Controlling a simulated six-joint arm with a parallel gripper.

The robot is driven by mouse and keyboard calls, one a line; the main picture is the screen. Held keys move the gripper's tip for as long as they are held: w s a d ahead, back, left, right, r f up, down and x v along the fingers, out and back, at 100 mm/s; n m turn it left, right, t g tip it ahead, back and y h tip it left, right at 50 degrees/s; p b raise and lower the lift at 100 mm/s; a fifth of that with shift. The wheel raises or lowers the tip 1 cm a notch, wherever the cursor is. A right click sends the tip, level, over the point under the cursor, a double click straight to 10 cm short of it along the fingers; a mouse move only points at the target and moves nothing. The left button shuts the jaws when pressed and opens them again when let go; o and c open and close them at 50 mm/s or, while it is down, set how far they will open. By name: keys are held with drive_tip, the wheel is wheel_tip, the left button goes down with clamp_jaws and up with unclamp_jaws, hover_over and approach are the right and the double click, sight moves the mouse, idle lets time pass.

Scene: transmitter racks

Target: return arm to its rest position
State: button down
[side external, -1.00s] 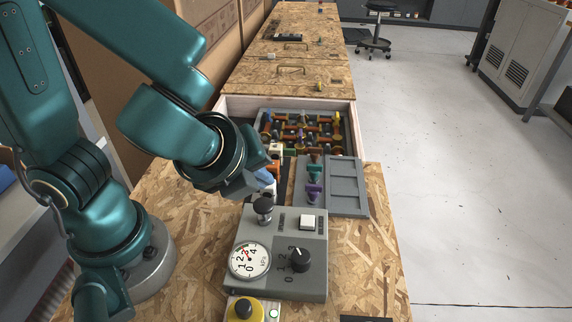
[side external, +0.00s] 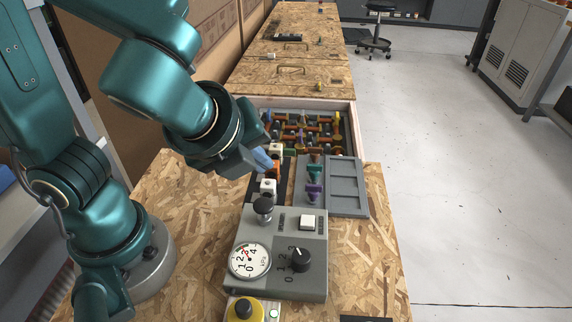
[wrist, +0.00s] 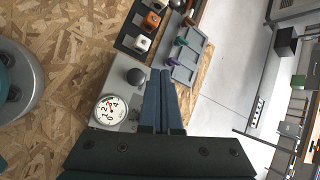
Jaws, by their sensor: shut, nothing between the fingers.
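My teal arm reaches over the wooden bench from the left. My gripper (side external: 264,160) is shut with nothing between its blue fingers. In the side view its tips are above the dark strip of coloured blocks, near the orange block (side external: 271,168) and above the white block (side external: 268,187). In the wrist view my gripper (wrist: 161,78) points past the edge of the grey control box (wrist: 122,88) toward the grey tray. I cannot tell the exact height of the fingertips.
The control box (side external: 285,281) carries a gauge (side external: 249,258), a black-topped lever (side external: 263,206) and a dial (side external: 300,259). A grey tray (side external: 345,187) holds green and purple pieces. A crate (side external: 351,128) with several coloured parts stands behind.

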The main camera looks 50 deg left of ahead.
drive_tip(key=shift+w+a+r, duration=0.1)
drive_tip(key=shift+w+a, duration=0.05)
drive_tip(key=shift+a, duration=0.1)
drive_tip(key=s+a+n+h, duration=0.1)
drive_tip(key=s+a+n, duration=0.1)
drive_tip(key=n, duration=0.9)
drive_tip(key=s+a+r+n+g+h, duration=0.1)
drive_tip(key=s+a+n+h, duration=0.1)
drive_tip(key=n, duration=0.9)
drive_tip(key=shift+s+r, duration=0.3)
drive_tip(key=shift+s, duration=0.3)
drive_tip(key=shift+a, duration=0.1)
